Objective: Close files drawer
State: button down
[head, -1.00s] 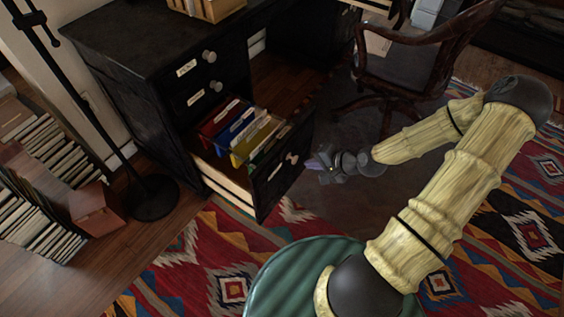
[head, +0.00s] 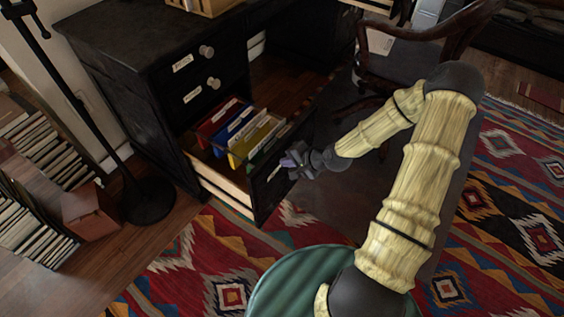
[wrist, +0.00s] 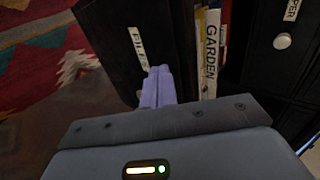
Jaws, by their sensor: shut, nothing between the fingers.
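The files drawer (head: 262,196) is the bottom drawer of a black desk and stands pulled out, with colored folders (head: 240,130) inside. In the wrist view its dark front (wrist: 115,30) carries a label reading like "FILES". My gripper (head: 289,161) is shut and empty, right at the drawer front near its upper right part. In the wrist view the purple fingertips (wrist: 158,86) are together over the drawer front beside the label. I cannot tell whether they touch it. The drawer's handle is hidden behind my gripper in the head view.
Two closed drawers with round knobs (head: 213,83) sit above. A black lamp base (head: 148,199) and book piles (head: 35,225) are at the left. A wooden chair (head: 405,75) stands behind my arm. A patterned rug (head: 195,255) covers the floor in front.

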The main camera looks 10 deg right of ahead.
jog(key=shift+w+a, duration=0.8)
